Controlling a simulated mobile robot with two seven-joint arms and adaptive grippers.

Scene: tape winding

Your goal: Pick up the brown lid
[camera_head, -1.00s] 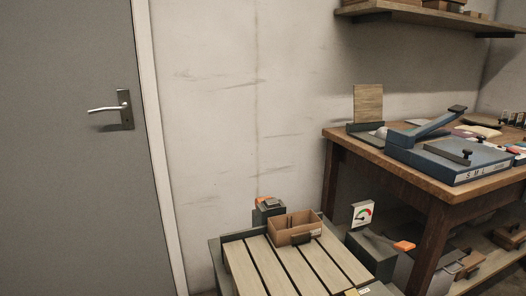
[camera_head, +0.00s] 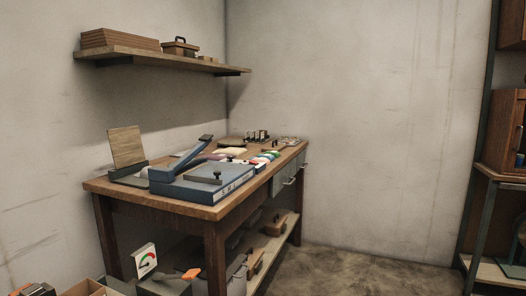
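I cannot tell for certain which thing is the brown lid. Brown pieces with dark handles (camera_head: 275,224) lie on the low shelf under the workbench. A stack of flat brown pieces (camera_head: 120,39) lies on the wall shelf, with a small brown case with a dark handle (camera_head: 180,47) to its right. An open brown box (camera_head: 88,289) shows only partly at the bottom left edge, its inside mostly cut off. Neither of my grippers is in view.
The wooden workbench (camera_head: 190,208) stands left of centre, with a blue press-like device (camera_head: 203,184) and several small items on it. A gauge sign (camera_head: 145,260) stands in front. A metal rack (camera_head: 485,180) is at the right. The floor (camera_head: 350,275) between bench and rack is clear.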

